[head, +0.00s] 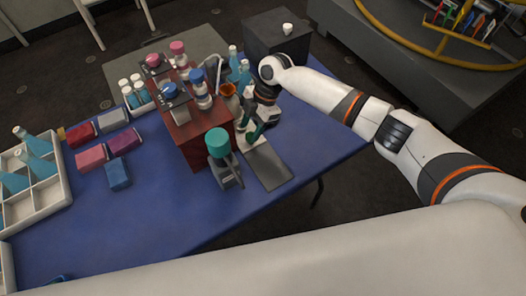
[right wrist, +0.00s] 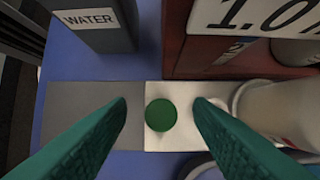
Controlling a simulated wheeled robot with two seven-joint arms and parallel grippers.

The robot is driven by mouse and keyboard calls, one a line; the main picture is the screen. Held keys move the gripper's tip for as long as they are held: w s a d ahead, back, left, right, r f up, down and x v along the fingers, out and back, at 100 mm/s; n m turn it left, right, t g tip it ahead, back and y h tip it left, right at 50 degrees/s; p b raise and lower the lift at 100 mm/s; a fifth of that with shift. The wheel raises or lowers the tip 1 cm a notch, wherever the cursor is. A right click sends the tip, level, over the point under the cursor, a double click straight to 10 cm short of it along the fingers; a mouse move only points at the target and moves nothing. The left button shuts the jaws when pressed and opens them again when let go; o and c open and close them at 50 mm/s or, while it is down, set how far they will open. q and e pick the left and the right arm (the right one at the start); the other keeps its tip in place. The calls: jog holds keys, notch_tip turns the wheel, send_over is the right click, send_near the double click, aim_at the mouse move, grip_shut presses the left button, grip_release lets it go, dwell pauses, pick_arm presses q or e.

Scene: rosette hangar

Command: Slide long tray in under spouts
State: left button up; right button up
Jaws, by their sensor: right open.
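A long flat strip lies on the blue table (head: 215,225) beside a red-brown cabinet (head: 196,150). It has a grey part (head: 268,172) and a white part (right wrist: 190,140) with a round green knob (right wrist: 161,115). I cannot tell whether both parts form the long tray. My right gripper (head: 256,134) is over the white part. In the right wrist view its green fingers (right wrist: 160,103) are open on either side of the knob, with gaps at both sides. The spouts are not clearly visible. My left gripper is out of view.
A grey block marked WATER (right wrist: 97,28) stands close to the strip. Bottles (head: 203,90) stand on the cabinet, and teal bottles (head: 240,68) behind it. Coloured packs (head: 92,157) and a white bottle crate (head: 35,190) are at left. The table's front is mostly clear.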

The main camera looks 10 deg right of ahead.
jog(key=shift+r+p, duration=1.55)
jog(key=shift+r, duration=0.6)
jog(key=shift+f, duration=0.1)
